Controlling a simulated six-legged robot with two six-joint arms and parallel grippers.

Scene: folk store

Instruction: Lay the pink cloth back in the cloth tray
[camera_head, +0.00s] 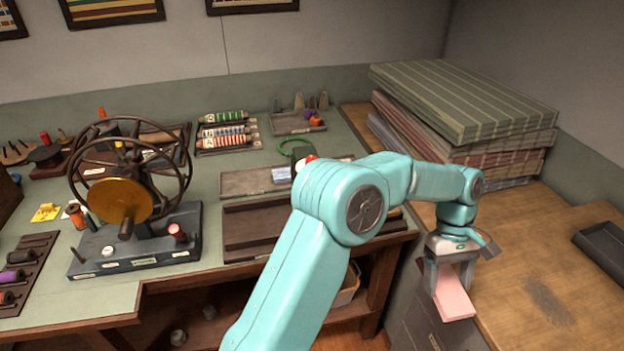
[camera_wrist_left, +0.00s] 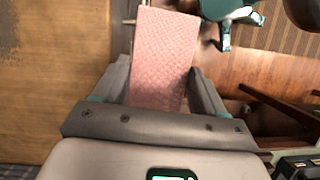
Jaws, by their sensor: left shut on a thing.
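The pink cloth (camera_head: 455,304) is a small flat folded piece between the fingers of my left gripper (camera_head: 452,288), at the left edge of the wooden counter. In the left wrist view the cloth (camera_wrist_left: 163,60) sticks out lengthwise between the two fingers of the gripper (camera_wrist_left: 160,82), which is shut on it. A dark shallow tray (camera_head: 604,248) lies on the counter at the right edge of the head view, partly cut off and apart from the cloth. I cannot tell whether it is the cloth tray. My right gripper is not in view.
Striped folded fabrics (camera_head: 465,100) are stacked at the back of the wooden counter (camera_head: 540,290). The counter is mostly bare in front of them. A green workbench (camera_head: 225,180) at left bears a wheeled winder (camera_head: 130,200), spools and trays. A gap to the floor separates bench and counter.

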